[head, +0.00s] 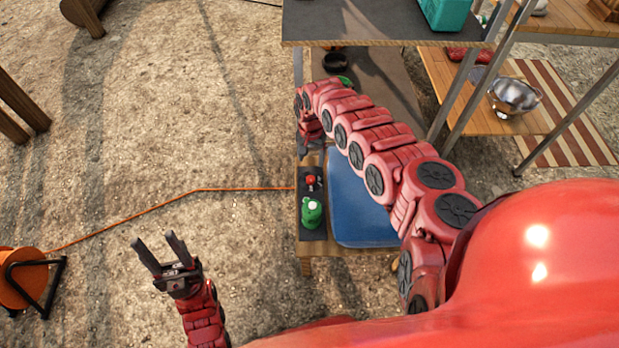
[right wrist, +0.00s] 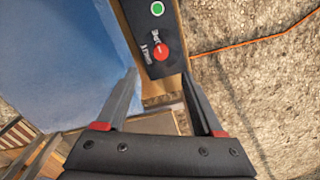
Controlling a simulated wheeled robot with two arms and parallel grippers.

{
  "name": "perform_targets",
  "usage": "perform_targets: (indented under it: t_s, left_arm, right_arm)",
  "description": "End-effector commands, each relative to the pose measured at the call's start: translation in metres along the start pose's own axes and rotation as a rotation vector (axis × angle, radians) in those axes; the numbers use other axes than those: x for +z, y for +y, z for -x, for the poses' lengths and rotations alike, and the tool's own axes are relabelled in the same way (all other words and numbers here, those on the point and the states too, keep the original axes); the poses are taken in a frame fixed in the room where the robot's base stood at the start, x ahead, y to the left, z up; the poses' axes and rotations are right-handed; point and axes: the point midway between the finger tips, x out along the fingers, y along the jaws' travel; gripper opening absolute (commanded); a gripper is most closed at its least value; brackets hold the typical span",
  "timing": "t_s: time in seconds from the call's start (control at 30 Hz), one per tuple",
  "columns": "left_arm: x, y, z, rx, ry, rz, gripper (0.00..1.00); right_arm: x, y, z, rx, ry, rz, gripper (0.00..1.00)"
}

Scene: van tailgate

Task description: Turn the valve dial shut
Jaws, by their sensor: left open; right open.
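The valve dial is a small red knob (head: 311,181) on a dark panel (head: 306,234) at the left edge of the tailgate surface. In the right wrist view the red dial (right wrist: 161,52) has white lettering beside it. My right gripper (right wrist: 159,74) is open and empty, its fingertips just short of the dial in that view; I cannot tell the height gap. In the head view my right arm reaches over from the right, and its fingers are hard to make out. My left gripper (head: 162,252) is open and empty over the ground, left of the panel.
A blue slab (head: 358,203) lies right of the panel. An orange hose (head: 150,209) runs from an orange reel (head: 22,279) to the panel's side. A shelf (head: 365,22) overhangs behind.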

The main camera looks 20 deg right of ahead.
Motion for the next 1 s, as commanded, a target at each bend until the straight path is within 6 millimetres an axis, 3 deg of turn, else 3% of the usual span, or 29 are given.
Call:
perform_targets:
  t_s: [0.03, 0.2, 0.4, 0.6, 0.9, 1.0]
  left_arm:
    - [0.003, 0.001, 0.015, 0.000, 0.000, 0.000, 0.50]
    - [0.007, 0.002, 0.042, 0.000, 0.000, 0.000, 0.50]
    - [0.012, 0.004, 0.070, 0.000, 0.000, 0.000, 0.50]
    - [0.014, 0.004, 0.080, 0.000, 0.000, 0.000, 0.50]
    - [0.013, 0.004, 0.080, 0.000, 0.000, 0.000, 0.50]
    - [0.013, 0.004, 0.080, 0.000, 0.000, 0.000, 0.50]
  right_arm:
    - [0.003, -0.003, -0.022, -0.003, -0.003, 0.001, 0.69]
    - [0.001, -0.002, -0.064, -0.003, 0.001, 0.001, 0.69]
    - [0.000, -0.002, -0.098, -0.003, 0.003, 0.002, 0.69]
    - [0.000, -0.002, -0.111, -0.004, 0.002, 0.001, 0.69]
    - [0.000, -0.002, -0.111, -0.005, 0.002, 0.001, 0.69]
    - [0.000, -0.002, -0.111, -0.004, 0.002, 0.001, 0.55]
